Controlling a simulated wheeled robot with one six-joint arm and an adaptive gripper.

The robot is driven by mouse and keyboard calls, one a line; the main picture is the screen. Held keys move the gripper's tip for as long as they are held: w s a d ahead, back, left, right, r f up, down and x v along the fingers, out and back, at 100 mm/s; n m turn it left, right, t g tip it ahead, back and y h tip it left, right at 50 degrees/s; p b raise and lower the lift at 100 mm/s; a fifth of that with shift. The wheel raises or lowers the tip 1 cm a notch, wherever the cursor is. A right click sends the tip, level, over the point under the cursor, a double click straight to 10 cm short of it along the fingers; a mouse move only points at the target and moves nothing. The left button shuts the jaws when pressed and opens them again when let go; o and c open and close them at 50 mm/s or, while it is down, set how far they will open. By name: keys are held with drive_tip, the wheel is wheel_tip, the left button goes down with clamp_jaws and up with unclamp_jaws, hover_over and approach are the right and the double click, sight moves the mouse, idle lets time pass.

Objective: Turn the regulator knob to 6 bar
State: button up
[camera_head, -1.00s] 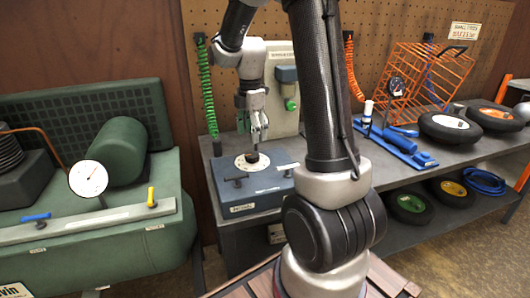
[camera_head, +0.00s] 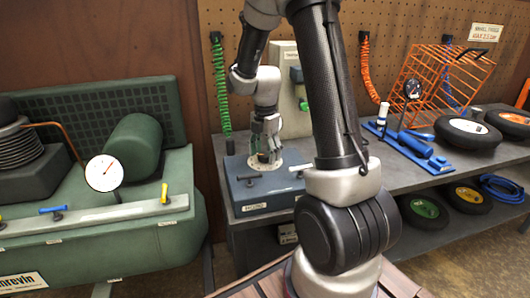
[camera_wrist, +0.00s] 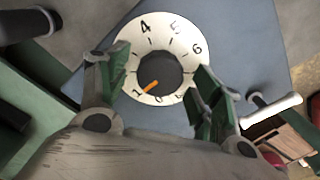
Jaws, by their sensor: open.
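The regulator knob (camera_wrist: 162,68) is dark and round, in the middle of a white dial (camera_wrist: 133,42) with black numbers. Its orange pointer (camera_wrist: 151,87) points close to the 1; the 4, 5 and 6 lie on the opposite side. The dial sits on top of a blue box (camera_head: 239,188) on the bench. My gripper (camera_wrist: 160,73) is open, with one green-padded finger on each side of the knob. I cannot tell whether the fingers touch the knob.
A green compressor (camera_head: 110,225) with a gauge (camera_head: 104,173) is at left. A blue tray (camera_head: 412,148) and several wheels (camera_head: 467,131) occupy the bench at right.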

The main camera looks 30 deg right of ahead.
drive_tip(key=c, duration=1)
